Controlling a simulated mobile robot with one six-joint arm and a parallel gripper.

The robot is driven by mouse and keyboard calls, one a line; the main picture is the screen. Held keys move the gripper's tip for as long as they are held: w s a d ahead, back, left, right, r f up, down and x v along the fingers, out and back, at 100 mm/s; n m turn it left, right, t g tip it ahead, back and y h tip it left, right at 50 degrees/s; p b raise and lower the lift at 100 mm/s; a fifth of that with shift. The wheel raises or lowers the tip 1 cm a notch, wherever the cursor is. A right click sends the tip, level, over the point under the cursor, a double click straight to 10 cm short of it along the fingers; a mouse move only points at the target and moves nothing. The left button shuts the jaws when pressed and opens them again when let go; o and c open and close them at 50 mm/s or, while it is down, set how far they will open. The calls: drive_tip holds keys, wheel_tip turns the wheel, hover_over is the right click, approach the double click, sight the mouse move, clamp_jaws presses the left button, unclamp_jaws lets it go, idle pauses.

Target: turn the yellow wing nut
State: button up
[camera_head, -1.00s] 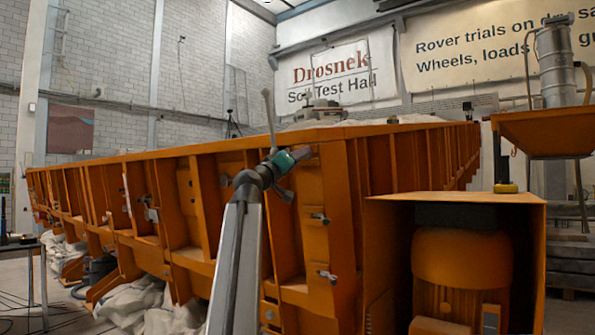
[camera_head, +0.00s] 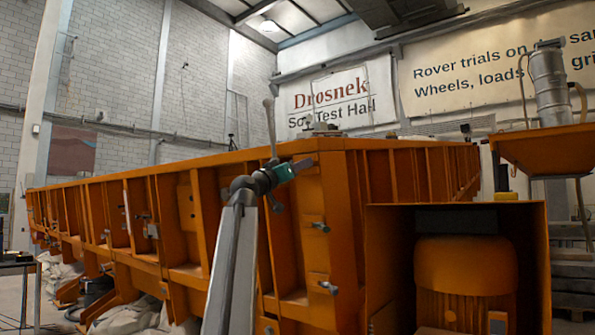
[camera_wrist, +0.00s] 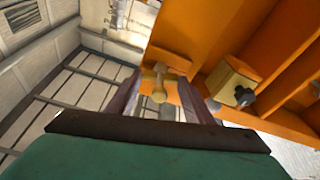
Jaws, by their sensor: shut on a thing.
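In the wrist view, the dull yellow wing nut (camera_wrist: 160,78) sits between my fingers against an orange plate, its wings spread sideways and a rounded end towards me. My gripper (camera_wrist: 160,100) is shut on it, one finger on each side. In the head view, my gripper (camera_head: 303,165), with its teal body, reaches to the orange sandbed's side (camera_head: 338,215) near the front corner, just below the top rim. The wing nut cannot be made out there; my gripper hides that spot.
In the wrist view, a yellowish block with a dark knob (camera_wrist: 240,97) is right of my fingers. In the head view, grey fasteners (camera_head: 321,227) stick out below my gripper. An orange housing with a motor (camera_head: 460,265) stands at right. Ribs line the bed.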

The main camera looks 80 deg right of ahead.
drive_tip(key=shift+f, duration=0.15)
drive_tip(key=o, duration=1.1)
drive_tip(key=shift+c, duration=0.2)
drive_tip(key=shift+a, duration=0.1)
drive_tip(key=p+v, duration=0.3)
drive_tip(key=v, duration=1)
drive_tip(key=shift+w+a, duration=0.2)
